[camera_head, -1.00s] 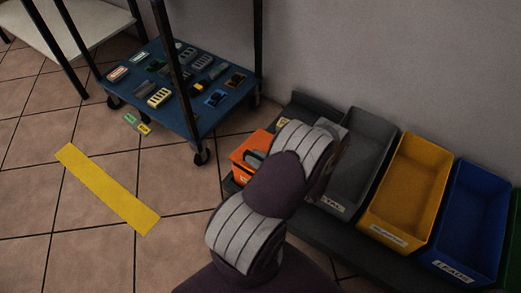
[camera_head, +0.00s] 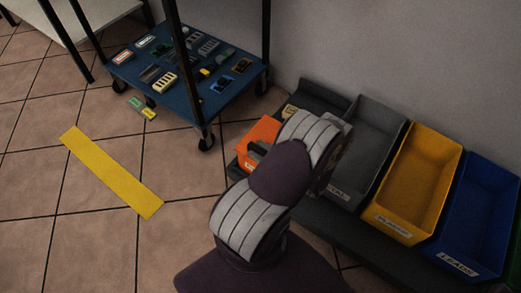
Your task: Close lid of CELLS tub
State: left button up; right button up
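The orange tub (camera_head: 262,130), which I take to be the CELLS tub, stands on the dark low shelf at the left end of the bin row. Its label is not readable, and my arm covers its right side. I cannot tell how far its lid is open. My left arm comes up from the bottom middle. My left gripper (camera_head: 257,149) shows as a small grey piece at the front of the orange tub, mostly hidden by the wrist. I cannot tell whether it touches the tub or is open. My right gripper is not in view.
Right of the tub stand a grey bin (camera_head: 365,145), a yellow bin (camera_head: 392,229) labelled PLASTIC and a blue bin (camera_head: 455,264) labelled LEADS, all open. A blue cart (camera_head: 190,112) with small parts stands at the back left. Yellow tape (camera_head: 110,172) marks clear tiled floor.

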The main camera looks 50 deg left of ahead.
pick_arm(q)
jog(key=shift+w+d+r, duration=0.1)
jog(key=shift+w+d, duration=0.15)
jog(key=shift+d, duration=0.15)
jog(key=p+v, duration=0.2)
jog(key=v, duration=0.9)
jog(key=shift+d, duration=0.4)
